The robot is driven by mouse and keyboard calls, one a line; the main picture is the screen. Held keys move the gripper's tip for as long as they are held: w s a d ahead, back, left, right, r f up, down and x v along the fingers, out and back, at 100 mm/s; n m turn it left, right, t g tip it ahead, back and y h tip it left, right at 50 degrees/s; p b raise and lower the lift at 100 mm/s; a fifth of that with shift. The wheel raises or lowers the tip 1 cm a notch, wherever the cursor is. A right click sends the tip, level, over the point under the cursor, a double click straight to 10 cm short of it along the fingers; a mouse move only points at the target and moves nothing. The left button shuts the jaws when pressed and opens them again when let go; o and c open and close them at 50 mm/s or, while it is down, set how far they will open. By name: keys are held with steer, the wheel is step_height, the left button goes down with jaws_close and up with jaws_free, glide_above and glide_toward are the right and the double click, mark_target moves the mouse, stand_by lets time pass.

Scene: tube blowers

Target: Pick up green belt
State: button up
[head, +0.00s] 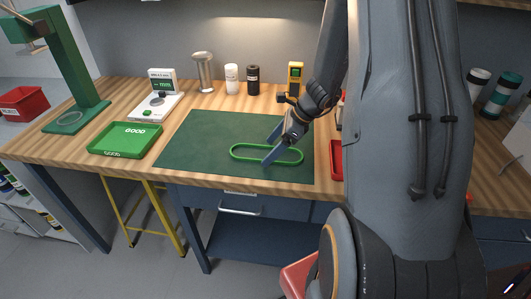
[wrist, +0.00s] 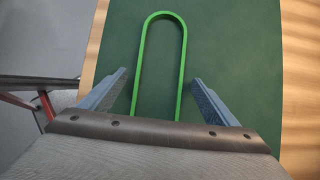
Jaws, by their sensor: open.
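The green belt (head: 240,153) is a long closed loop lying on the dark green mat (head: 195,138) on the wooden workbench. My gripper (head: 269,147) is above the right part of the belt, with one finger on each side of it in the picture. In the wrist view the belt (wrist: 162,14) runs away from my gripper (wrist: 160,82), its rounded end past the fingertips. Both long sides of the loop lie between the two spread fingers. The gripper is open and holds nothing. The near end of the belt is hidden behind the gripper body.
A green GOOD tray (head: 125,140) is left of the mat. A small white device (head: 155,105), a metal cylinder (head: 203,72), bottles (head: 232,78) and a yellow meter (head: 295,77) stand behind. A red tray (head: 336,160) is on the right. A green stand (head: 62,65) is far left.

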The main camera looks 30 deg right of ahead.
steer(key=shift+f, duration=0.1)
steer(key=c, duration=1.1)
steer(key=shift+c, duration=0.2)
